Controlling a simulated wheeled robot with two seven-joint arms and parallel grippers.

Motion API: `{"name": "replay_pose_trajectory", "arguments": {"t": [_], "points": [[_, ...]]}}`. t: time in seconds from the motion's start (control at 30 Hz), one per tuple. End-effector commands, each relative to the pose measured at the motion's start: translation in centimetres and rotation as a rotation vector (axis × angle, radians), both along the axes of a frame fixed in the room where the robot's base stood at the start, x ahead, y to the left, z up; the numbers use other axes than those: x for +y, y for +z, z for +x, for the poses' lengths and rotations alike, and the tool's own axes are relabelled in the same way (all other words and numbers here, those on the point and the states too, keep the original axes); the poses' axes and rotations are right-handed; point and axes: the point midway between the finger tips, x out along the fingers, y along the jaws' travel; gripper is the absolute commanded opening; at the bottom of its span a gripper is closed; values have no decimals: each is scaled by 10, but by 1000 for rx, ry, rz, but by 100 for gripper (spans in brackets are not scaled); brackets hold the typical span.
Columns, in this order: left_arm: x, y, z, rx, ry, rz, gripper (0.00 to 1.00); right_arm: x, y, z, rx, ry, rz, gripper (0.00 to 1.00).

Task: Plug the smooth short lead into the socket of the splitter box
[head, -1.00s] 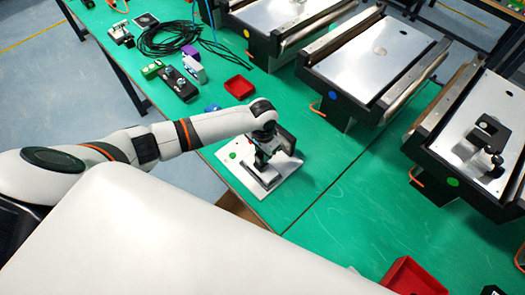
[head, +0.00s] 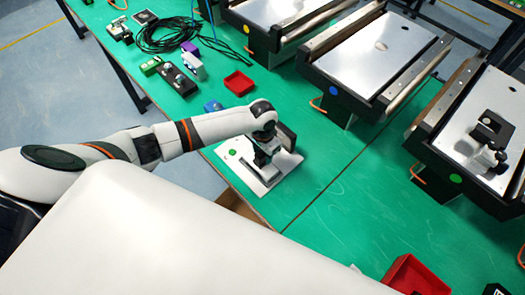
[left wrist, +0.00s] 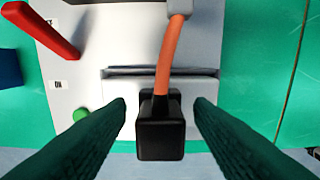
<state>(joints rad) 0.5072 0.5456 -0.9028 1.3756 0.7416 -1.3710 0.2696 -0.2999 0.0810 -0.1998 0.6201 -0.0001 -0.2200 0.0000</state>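My left gripper (head: 266,165) is low over a white unit (head: 247,177) near the table's front edge. In the left wrist view its two dark green fingers (left wrist: 160,125) are apart, on either side of a black block (left wrist: 160,138). Narrow gaps show between the block and both fingers. A short smooth orange lead (left wrist: 167,55) runs from the block up to a grey connector (left wrist: 180,8). The white panel (left wrist: 85,60) beneath has a red lever (left wrist: 40,28) and a green button (left wrist: 80,114). I cannot tell which thing is the splitter box. My right gripper is out of view.
Three conveyors, including the middle one (head: 375,50), stand along the right side. A red tray (head: 239,82), a blue block (head: 212,105) and a black box (head: 178,80) lie beyond my left arm. A black cable coil (head: 165,38) is farther back.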

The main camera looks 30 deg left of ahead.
Motion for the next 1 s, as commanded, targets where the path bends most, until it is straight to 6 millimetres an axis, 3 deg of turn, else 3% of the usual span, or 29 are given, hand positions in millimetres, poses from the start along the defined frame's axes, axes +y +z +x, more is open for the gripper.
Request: {"name": "replay_pose_trajectory", "arguments": {"t": [0.3, 0.43, 0.8, 1.0], "points": [[0, 1, 0, 0, 0, 0, 52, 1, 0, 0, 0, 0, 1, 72], [0, 11, 1, -3, -1, -1, 52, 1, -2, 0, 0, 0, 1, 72], [0, 85, 1, -4, -1, 0, 52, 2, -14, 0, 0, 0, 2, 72], [0, 113, 1, -2, 0, -1, 52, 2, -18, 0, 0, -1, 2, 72]]}}
